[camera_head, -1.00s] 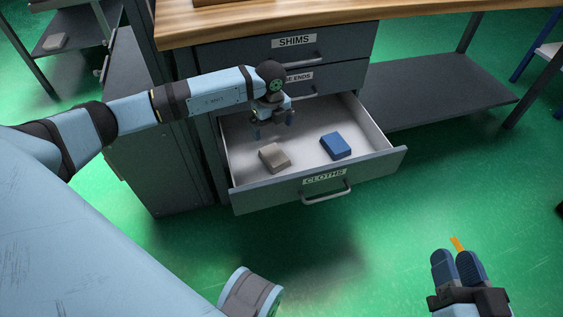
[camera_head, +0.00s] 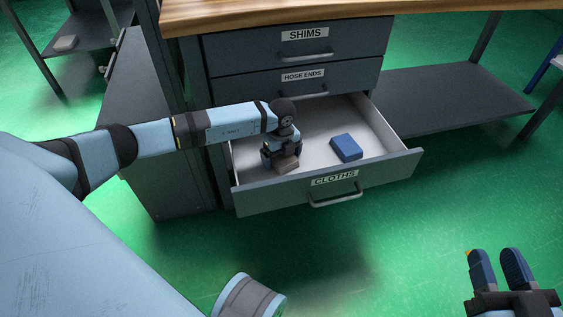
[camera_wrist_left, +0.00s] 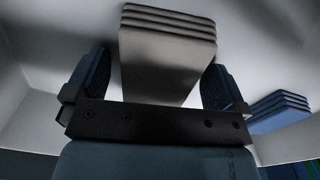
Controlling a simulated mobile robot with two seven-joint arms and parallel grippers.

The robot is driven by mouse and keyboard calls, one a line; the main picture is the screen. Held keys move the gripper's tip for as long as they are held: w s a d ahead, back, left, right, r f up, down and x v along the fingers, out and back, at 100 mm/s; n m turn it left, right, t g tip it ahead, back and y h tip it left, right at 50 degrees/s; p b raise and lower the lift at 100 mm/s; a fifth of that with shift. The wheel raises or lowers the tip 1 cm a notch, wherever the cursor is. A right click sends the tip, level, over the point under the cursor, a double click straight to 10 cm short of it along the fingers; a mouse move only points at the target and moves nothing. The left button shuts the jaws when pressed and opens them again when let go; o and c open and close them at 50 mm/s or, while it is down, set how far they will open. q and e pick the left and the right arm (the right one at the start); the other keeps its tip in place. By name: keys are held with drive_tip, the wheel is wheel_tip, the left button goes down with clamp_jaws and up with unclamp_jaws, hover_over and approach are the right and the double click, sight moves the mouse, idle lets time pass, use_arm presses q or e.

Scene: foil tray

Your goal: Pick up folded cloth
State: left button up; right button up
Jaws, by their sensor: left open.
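A grey-beige folded cloth (camera_head: 288,167) lies in the open drawer (camera_head: 272,190) labelled CLOTHS, near its front left. In the left wrist view the cloth (camera_wrist_left: 168,50) shows several stacked layers. My left gripper (camera_head: 281,157) is down in the drawer over this cloth. In the left wrist view my left gripper (camera_wrist_left: 157,78) is open, one finger on each side of the cloth, with a narrow gap visible at the left finger. A blue folded cloth (camera_head: 346,147) lies to the right in the drawer, also seen in the left wrist view (camera_wrist_left: 280,112). My right gripper (camera_head: 499,256) is open, away from the drawer.
Closed drawers labelled SHIMS (camera_head: 300,50) and HOSE ENDS (camera_head: 300,76) sit above the open one, under a wooden worktop (camera_head: 380,10). The drawer's walls surround the cloths. A low grey shelf (camera_head: 450,102) is at the right. Green floor (camera_head: 400,240) in front is clear.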

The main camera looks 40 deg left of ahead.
use_arm(q)
drive_tip(key=c, duration=0.9)
use_arm(e)
drive_tip(key=shift+s, duration=0.1)
use_arm(q)
drive_tip(key=shift+r+p, duration=0.35)
drive_tip(key=shift+r, duration=0.2)
wheel_tip(320, 180, up, 19)
drive_tip(key=p, duration=0.7)
drive_tip(key=shift+p, duration=0.3)
use_arm(e)
drive_tip(key=s+r+m, duration=0.1)
drive_tip(key=r+m, duration=0.1)
drive_tip(key=s+a+r+m, duration=0.1)
drive_tip(key=r+m, duration=0.1)
drive_tip(key=shift+s+a+h, duration=0.15)
drive_tip(key=shift+s+h, duration=0.05)
drive_tip(key=shift+h, duration=0.2)
